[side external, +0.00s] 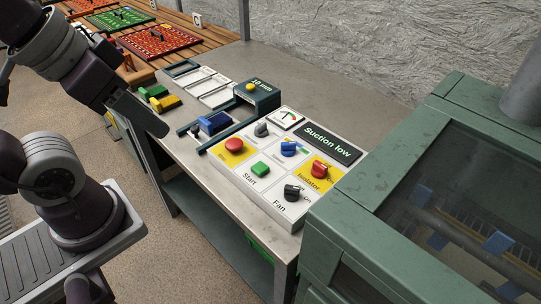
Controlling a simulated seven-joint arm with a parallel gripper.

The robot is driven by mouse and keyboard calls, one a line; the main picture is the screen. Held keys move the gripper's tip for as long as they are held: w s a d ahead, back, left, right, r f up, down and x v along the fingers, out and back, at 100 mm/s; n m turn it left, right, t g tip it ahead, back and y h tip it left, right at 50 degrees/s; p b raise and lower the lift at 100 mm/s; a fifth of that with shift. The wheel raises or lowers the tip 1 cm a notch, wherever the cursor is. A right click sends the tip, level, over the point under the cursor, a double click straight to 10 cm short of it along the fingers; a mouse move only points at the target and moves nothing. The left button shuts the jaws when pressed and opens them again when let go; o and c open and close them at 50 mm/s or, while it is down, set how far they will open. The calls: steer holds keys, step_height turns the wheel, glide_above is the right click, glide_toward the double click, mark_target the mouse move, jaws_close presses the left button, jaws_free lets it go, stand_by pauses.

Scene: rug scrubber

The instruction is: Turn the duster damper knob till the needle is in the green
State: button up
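The white control panel (252,199) lies on the grey bench. It has a small needle gauge (287,119) beside a dark display (327,142) reading "Suction low"; the needle's position is too small to read surely. A grey knob (262,130) and a blue knob (289,147) with a coloured mark beside it sit below the gauge. Their labels are too small to read, so I cannot tell which is the duster damper knob. My gripper (155,127) is at the upper left, apart from the panel and left of it. Its fingers are not clear.
The panel also carries a red button (234,146), green Start button (260,169), red Isolator knob (320,168) and black Fan knob (292,192). A measuring fixture (257,97) with blue blocks stands behind left. A green machine (390,190) stands close on the right.

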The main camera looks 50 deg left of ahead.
steer(key=w+a+r+g, duration=0.1)
steer(key=w+r+g, duration=0.1)
steer(key=w, duration=0.7)
steer(key=n+g, duration=0.1)
steer(key=g, duration=0.2)
glide_above(261, 125)
steer(key=s, duration=0.1)
step_height(261, 125, down, 14)
steer(key=r, duration=0.1)
steer(key=shift+g, duration=0.3)
steer(key=f, duration=0.6)
steer(key=w+f, duration=0.1)
steer(key=f, duration=0.2)
steer(key=shift+f, duration=0.35)
steer(key=shift+c, duration=0.3)
jaws_close()
